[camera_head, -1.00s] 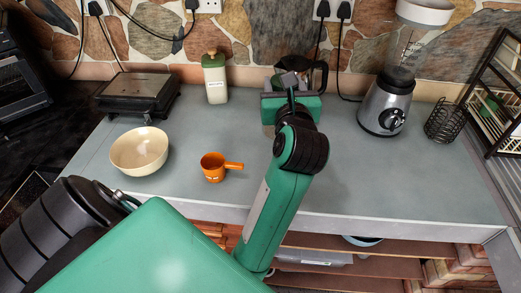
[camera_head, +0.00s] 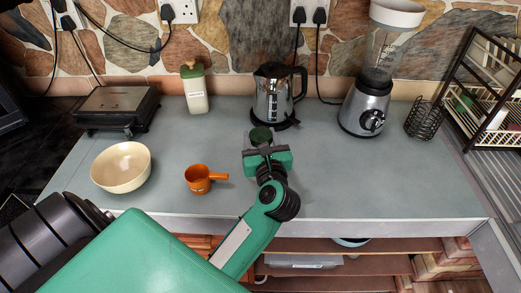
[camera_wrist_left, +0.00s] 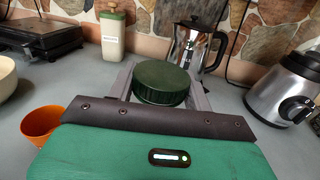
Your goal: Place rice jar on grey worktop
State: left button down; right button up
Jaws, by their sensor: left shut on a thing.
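My left gripper (camera_head: 264,143) is over the middle of the grey worktop (camera_head: 340,180), in front of the kettle. It is shut on a jar with a round dark green lid (camera_head: 261,135), which I take as the rice jar. The lid also shows between the fingers in the left wrist view (camera_wrist_left: 161,84). The jar's body and label are hidden by the gripper, so I cannot tell whether its base touches the worktop. My right gripper is not in view.
A steel kettle (camera_head: 272,95) stands just behind the gripper. A cream canister (camera_head: 195,97) with a green lid, a black grill (camera_head: 117,106), a cream bowl (camera_head: 121,166) and an orange cup (camera_head: 197,179) are to the left. A blender (camera_head: 366,107) stands right. Worktop right of the gripper is clear.

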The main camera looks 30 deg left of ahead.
pick_arm(q)
jog(key=shift+f, duration=0.2)
notch_tip(320, 180, down, 3)
jog(key=shift+f, duration=0.65)
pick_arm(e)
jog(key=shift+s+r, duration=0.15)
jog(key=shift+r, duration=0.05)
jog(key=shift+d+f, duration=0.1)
pick_arm(q)
jog(key=shift+f, duration=0.2)
jog(key=c, duration=0.6)
grip_release()
